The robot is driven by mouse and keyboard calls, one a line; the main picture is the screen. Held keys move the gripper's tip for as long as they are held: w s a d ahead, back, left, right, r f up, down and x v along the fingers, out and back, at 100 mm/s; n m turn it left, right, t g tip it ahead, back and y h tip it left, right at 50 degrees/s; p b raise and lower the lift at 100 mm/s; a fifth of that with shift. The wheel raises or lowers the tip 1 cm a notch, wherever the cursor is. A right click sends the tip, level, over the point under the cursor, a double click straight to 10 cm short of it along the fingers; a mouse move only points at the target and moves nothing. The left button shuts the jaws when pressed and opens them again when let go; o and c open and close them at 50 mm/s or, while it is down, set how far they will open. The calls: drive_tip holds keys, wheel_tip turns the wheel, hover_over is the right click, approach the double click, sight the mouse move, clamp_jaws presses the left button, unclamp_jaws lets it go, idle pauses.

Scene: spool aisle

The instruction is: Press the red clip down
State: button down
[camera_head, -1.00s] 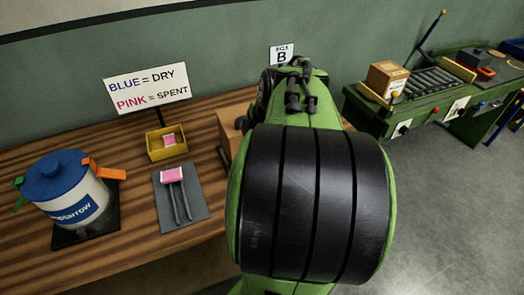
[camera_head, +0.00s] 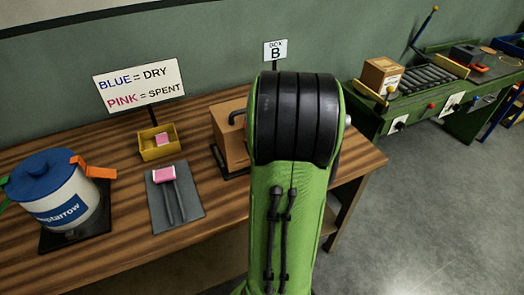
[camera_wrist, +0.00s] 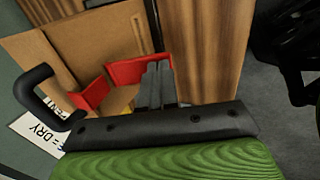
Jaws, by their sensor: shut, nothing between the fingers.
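The red clip (camera_wrist: 128,72) shows in the wrist view against the tan box (camera_wrist: 88,45), with another red piece (camera_wrist: 93,93) to its left. My gripper (camera_wrist: 156,76) is shut and empty, its grey fingers held together beside the red clip. I cannot tell whether they touch it. In the head view the box (camera_head: 228,133) stands on the wooden table (camera_head: 100,268), partly behind my arm. The red clip and my gripper are hidden there. The box has a black handle (camera_wrist: 30,90).
A blue-lidded canister (camera_head: 85,212) with orange and green clips stands at the left. A yellow tray (camera_head: 160,154), a grey mat (camera_head: 158,214) with pink-headed tongs, and a sign (camera_head: 139,85) are nearer the box. A green bench (camera_head: 395,110) stands at the right.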

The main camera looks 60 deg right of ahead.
idle(0.3)
wheel_tip(320, 180, down, 2)
drive_tip(key=b, duration=0.4)
drive_tip(key=shift+w+d+t, duration=0.1)
drive_tip(key=shift+w+t, duration=0.05)
drive_tip(key=shift+t, duration=0.25)
drive_tip(key=shift+f+h+b, duration=0.15)
drive_tip(key=shift+h+b, duration=0.25)
drive_tip(key=shift+b, duration=0.4)
drive_tip(key=shift+t+b, duration=0.5)
drive_tip(key=shift+b, duration=0.6)
drive_tip(key=shift+a, duration=0.2)
